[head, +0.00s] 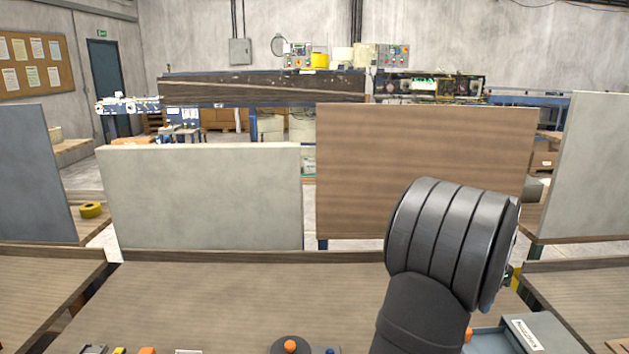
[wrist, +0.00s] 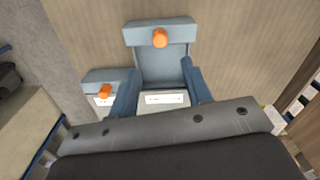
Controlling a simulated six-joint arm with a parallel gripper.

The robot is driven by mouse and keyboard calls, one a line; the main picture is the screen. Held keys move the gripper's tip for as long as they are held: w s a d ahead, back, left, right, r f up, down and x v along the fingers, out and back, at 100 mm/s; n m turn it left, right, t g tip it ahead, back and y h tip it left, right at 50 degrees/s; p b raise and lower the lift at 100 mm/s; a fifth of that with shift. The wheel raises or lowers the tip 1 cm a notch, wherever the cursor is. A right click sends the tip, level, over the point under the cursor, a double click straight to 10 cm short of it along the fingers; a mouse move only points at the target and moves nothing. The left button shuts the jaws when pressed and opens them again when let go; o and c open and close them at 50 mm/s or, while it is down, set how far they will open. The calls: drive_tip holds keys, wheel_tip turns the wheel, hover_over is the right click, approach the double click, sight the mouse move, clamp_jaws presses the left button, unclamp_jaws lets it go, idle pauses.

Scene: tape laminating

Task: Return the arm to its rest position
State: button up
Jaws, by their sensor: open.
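My arm (head: 450,245) stands at the right of the head view as a large dark, ribbed joint above a dark link. The link drops out of the picture at the bottom, and my gripper cannot be made out in that view. In the wrist view, a wide dark body with bolts, which appears to be my gripper (wrist: 160,125), fills the bottom of the picture. Its fingertips cannot be made out clearly. It is open, and I see nothing held. Beyond it is a blue-grey holder (wrist: 145,27) with an orange knob (wrist: 160,38) and a white label.
A wooden table (head: 230,295) has a clear middle. A blue-grey labelled unit (head: 530,345) sits at its right front. A grey panel (head: 200,195) and a brown panel (head: 425,150) stand behind the table. An orange knob (head: 290,346) shows at the front edge.

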wheel_tip(320, 180, down, 12)
drive_tip(key=shift+r, duration=0.25)
drive_tip(key=shift+r, duration=0.1)
wheel_tip(320, 180, up, 17)
wheel_tip(320, 180, down, 18)
drive_tip(key=shift+r, duration=0.25)
drive_tip(key=d, duration=1.1)
drive_tip(key=shift+d+r, duration=0.1)
drive_tip(key=shift+d, duration=0.25)
wheel_tip(320, 180, up, 18)
drive_tip(key=w+a+f, duration=0.1)
drive_tip(key=a+f, duration=0.3)
drive_tip(key=a, duration=0.1)
drive_tip(key=shift+w, duration=0.35)
